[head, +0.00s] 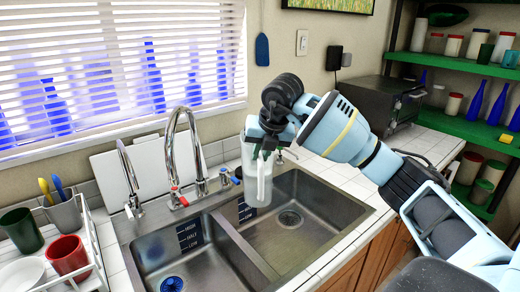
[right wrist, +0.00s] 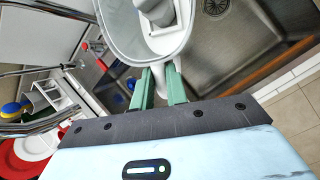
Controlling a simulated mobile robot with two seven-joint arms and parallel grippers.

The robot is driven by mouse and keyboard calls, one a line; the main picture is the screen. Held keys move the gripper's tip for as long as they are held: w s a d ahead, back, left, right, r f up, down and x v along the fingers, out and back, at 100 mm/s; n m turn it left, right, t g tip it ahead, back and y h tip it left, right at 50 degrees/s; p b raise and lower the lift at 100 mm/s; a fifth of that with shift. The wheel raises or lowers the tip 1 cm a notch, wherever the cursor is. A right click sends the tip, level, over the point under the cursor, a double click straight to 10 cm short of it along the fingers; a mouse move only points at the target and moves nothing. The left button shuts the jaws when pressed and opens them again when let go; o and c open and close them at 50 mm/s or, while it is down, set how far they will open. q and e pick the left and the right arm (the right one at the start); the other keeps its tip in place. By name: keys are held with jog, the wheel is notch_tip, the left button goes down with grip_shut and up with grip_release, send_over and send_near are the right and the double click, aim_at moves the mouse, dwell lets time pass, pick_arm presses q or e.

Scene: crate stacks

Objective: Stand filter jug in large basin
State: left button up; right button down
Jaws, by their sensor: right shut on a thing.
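The filter jug (head: 257,178) is a pale, translucent upright jug, held in the air by my right gripper (head: 267,150). In the right wrist view I look into its open top (right wrist: 115,38), with a light grey insert inside. The green fingers (right wrist: 160,88) of that gripper are closed on the jug's handle. The right basin (head: 318,195) is steel with a round drain and looks the larger of the two. In the head view the jug hangs over the left part of this basin, close to the divider. Its height above the floor is unclear. My left gripper is not in view.
The left basin (head: 205,268) has a blue drain. Two taps (head: 170,150) rise behind the sinks. A white rack (head: 98,250) with a red cup and green cup stands at left. A dark oven (head: 375,98) and green shelves stand at right.

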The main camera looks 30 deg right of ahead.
aim_at(261, 185)
notch_tip(261, 185, down, 5)
jog(key=shift+w+r+b, duration=0.1)
jog(key=shift+r+b, duration=0.05)
jog(key=shift+b, duration=0.7)
notch_tip(261, 185, down, 6)
jog(key=b, duration=0.3)
jog(key=shift+r, duration=0.15)
notch_tip(261, 185, down, 2)
jog(key=shift+f+b, duration=0.25)
jog(key=shift+b, duration=0.4)
jog(key=shift+f+b, duration=1.15)
jog(key=shift+f, duration=0.75)
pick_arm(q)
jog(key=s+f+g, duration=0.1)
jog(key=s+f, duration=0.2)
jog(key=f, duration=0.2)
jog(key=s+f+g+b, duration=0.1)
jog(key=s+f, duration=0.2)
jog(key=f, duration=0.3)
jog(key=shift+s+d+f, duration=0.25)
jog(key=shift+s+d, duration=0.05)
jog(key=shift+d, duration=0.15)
pick_arm(e)
notch_tip(261, 185, down, 3)
jog(key=shift+r, duration=0.2)
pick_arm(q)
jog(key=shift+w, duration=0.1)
